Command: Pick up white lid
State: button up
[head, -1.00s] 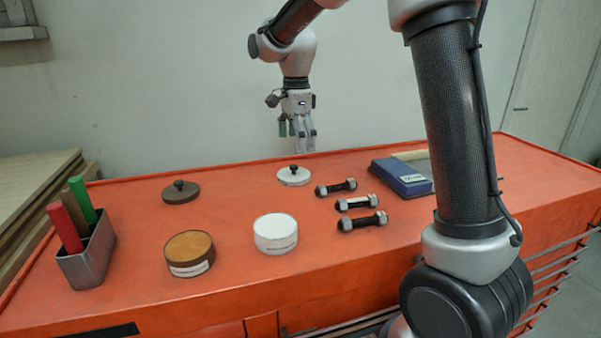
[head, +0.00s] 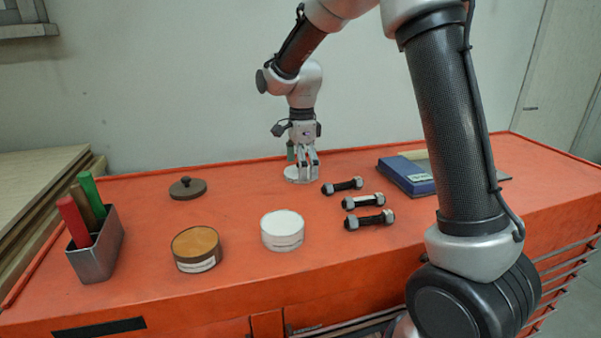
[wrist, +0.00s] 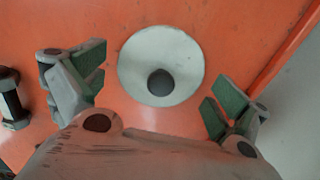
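The white lid (head: 292,176) lies flat on the orange bench near its back edge, partly hidden behind my gripper in the head view. In the wrist view the white lid (wrist: 135,62) is a pale disc with a round dark knob (wrist: 160,82) facing the camera. My gripper (head: 308,172) points down over the lid. In the wrist view my gripper (wrist: 152,88) is open, with its green-padded fingers well apart on either side of the knob and nothing between them held. I cannot tell the exact height of the fingertips above the lid.
A brown lid (head: 187,189) lies to the left. A white round container (head: 282,231) and a brown one (head: 197,250) stand in front. Several dark bolts (head: 369,220) lie to the right, near a blue box (head: 408,175). A metal holder (head: 97,252) with coloured sticks stands at far left.

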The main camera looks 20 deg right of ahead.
jog(key=c, duration=0.7)
